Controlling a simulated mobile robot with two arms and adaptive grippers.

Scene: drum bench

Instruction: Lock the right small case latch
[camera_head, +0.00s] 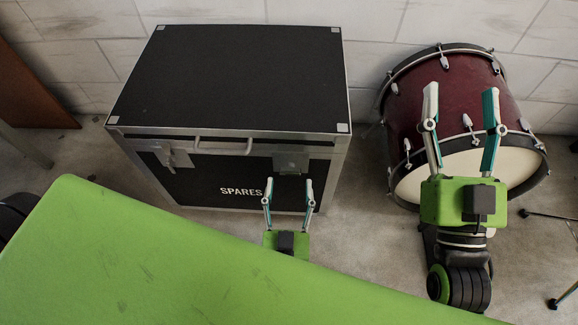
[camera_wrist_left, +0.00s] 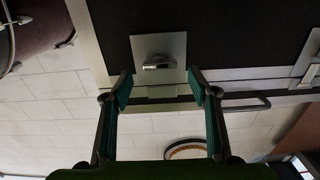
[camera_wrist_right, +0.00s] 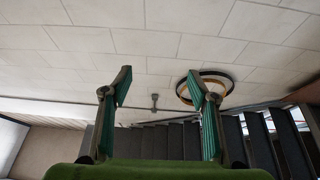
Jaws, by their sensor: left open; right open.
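The black case (camera_head: 230,80) marked SPARES stands on the floor with its lid down. Its right latch (camera_head: 291,162) is a grey metal plate on the front, below the lid edge. In the left wrist view the latch plate (camera_wrist_left: 172,46) has a small metal lever (camera_wrist_left: 158,66) on it. I cannot tell whether the lever is locked. My left gripper (camera_head: 288,182) is open and empty just in front of and below this latch; its fingers (camera_wrist_left: 159,85) show either side of the plate. My right gripper (camera_head: 460,100) is open and empty, in front of the drum, well right of the case.
The left latch (camera_head: 172,157) and a handle (camera_head: 224,148) are on the same case front. A dark red drum (camera_head: 455,100) stands at the right. A green surface (camera_head: 180,260) fills the foreground. A block wall (camera_head: 230,12) is behind. Bare floor (camera_head: 350,190) lies between case and drum.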

